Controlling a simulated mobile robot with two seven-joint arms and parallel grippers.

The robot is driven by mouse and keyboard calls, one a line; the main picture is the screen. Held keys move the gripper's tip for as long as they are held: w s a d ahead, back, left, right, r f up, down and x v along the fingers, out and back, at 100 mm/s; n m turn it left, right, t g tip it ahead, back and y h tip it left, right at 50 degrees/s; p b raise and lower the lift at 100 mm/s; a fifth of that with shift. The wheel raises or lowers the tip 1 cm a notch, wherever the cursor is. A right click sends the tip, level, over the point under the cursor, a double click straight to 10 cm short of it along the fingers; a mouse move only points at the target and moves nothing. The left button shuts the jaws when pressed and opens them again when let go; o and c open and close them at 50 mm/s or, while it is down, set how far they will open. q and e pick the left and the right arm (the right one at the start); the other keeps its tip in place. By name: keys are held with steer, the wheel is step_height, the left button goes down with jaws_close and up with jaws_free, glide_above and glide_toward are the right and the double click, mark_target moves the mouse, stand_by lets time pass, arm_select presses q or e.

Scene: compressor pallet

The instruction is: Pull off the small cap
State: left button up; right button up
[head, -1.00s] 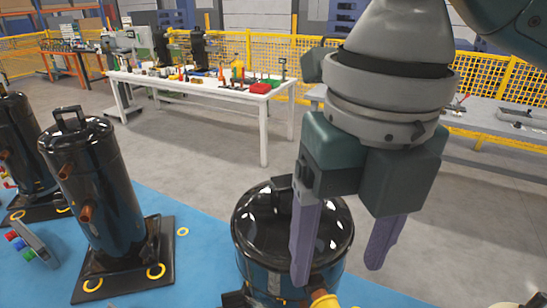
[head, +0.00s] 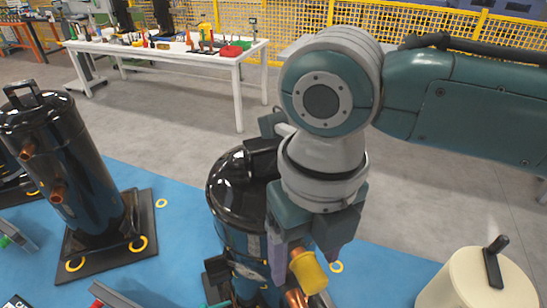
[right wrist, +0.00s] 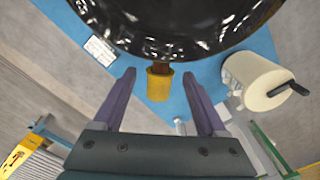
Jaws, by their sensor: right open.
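The small yellow cap (head: 308,272) sits on a copper stub on the side of the black compressor (head: 228,185). In the right wrist view the cap (right wrist: 159,86) is on the short stub below the compressor's dark body (right wrist: 180,25). My right gripper (head: 305,262) is open, with one purple finger on each side of the cap. In the right wrist view its fingertips (right wrist: 159,76) stand apart from the cap, with a gap on both sides. My left gripper is in neither current view.
Another black compressor (head: 68,160) stands at the left on the blue surface (head: 175,225). A cream cylinder with a black handle (head: 478,290) is at the lower right. A white table (head: 165,55) with several small parts stands behind, before a yellow mesh fence (head: 270,18).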

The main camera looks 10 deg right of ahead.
steer(key=shift+c, duration=0.2)
jaws_close()
stand_by(0.8)
stand_by(1.2)
